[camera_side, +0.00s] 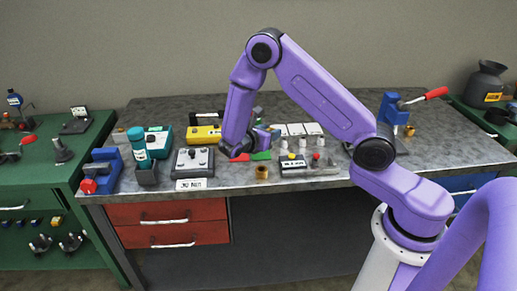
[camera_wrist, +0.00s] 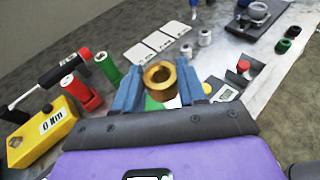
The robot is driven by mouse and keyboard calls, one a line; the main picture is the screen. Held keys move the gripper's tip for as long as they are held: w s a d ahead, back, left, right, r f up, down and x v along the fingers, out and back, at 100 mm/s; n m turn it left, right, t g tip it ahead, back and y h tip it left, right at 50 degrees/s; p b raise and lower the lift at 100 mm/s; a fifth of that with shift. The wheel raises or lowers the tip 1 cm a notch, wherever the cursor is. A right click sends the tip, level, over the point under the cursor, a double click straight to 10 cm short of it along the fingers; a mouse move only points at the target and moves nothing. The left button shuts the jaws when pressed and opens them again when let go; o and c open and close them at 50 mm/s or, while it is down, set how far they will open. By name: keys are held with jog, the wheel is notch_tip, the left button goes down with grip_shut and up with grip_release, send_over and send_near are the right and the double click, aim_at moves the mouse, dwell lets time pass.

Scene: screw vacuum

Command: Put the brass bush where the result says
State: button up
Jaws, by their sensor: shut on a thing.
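My gripper (camera_wrist: 160,84) is shut on a brass bush (camera_wrist: 158,73), a short ring held upright between the two blue fingers in the wrist view. In the side view my gripper (camera_side: 265,138) is over the middle of the bench; I cannot make out the held bush there. Another brass ring (camera_side: 262,172) stands near the front edge. A white label (camera_side: 190,185) lies by a grey box (camera_side: 192,162); its text is too small to read surely.
A yellow box (camera_wrist: 45,131) with a label, a red cylinder (camera_wrist: 80,92) and a green cylinder (camera_wrist: 106,68) are left of my fingers. White cards (camera_wrist: 158,41) lie behind. A blue press (camera_side: 391,108) with a red handle stands right. Bare bench (camera_side: 455,150) shows there.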

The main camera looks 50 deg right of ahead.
send_over(257, 157)
jog(key=f, duration=0.6)
jog(key=shift+d, duration=0.4)
jog(key=shift+f, duration=1.5)
jog(key=shift+f, duration=0.1)
jog(key=o, duration=1.2)
jog(key=shift+f, duration=0.1)
jog(key=shift+a+r, duration=0.25)
jog(key=shift+a, duration=0.05)
jog(key=v, duration=1.1)
jog(key=shift+a+r, duration=0.2)
jog(key=shift+r, duration=0.05)
